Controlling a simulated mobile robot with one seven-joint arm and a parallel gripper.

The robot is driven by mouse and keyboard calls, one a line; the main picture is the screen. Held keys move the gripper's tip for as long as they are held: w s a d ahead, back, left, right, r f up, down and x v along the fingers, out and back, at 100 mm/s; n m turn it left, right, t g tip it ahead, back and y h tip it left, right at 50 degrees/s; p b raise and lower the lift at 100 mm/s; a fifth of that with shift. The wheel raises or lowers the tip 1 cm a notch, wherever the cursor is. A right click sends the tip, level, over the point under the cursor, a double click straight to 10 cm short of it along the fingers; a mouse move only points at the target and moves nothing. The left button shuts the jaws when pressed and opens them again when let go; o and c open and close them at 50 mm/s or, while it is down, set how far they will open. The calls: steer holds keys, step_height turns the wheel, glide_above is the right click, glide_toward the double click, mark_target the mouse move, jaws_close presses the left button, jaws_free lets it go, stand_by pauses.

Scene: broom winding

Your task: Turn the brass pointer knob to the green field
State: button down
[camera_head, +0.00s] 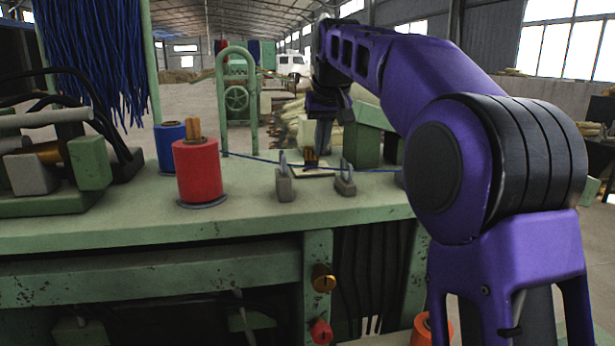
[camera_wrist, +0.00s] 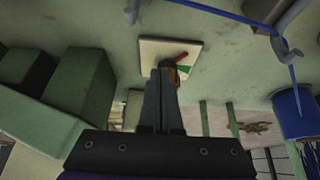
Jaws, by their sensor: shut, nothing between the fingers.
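A pale square plate (camera_wrist: 153,50) lies on the green table top. It carries a red mark (camera_wrist: 180,56) and a green field (camera_wrist: 185,70). The brass knob (camera_wrist: 169,66) on it is mostly hidden behind my fingers, so I cannot tell where its pointer stands. In the head view the plate (camera_head: 322,175) lies between two grey guides, with the small brass-brown knob (camera_head: 310,156) on it. My gripper (camera_wrist: 160,75) is shut and empty. Its fingertips (camera_head: 319,150) are right at the knob; I cannot tell whether they touch it.
Grey guides (camera_head: 284,186) (camera_head: 345,184) flank the plate, with a blue cord (camera_head: 250,158) running past. A red spool (camera_head: 197,170) and a blue spool (camera_head: 170,146) stand left. Green blocks (camera_wrist: 80,85) stand near the gripper.

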steer(key=shift+s+a+p, duration=0.2)
steer(key=shift+a+p, duration=0.65)
steer(key=shift+p, duration=0.55)
steer(key=shift+a, duration=0.3)
steer(key=shift+s, duration=0.1)
stand_by(0.4)
steer(key=shift+s, duration=0.25)
step_height(320, 180, up, 6)
stand_by(0.3)
steer(key=shift+w+d+f+b, duration=0.1)
steer(key=shift+d+f+b, duration=0.35)
steer(key=shift+f, duration=0.55)
steer(key=shift+w+d+f+b, duration=0.1)
steer(key=shift+d+f+b, duration=0.1)
steer(key=shift+f+b, duration=0.65)
steer(key=shift+d+f+b, duration=0.35)
steer(key=shift+f+b, duration=0.05)
steer(key=shift+f, duration=0.75)
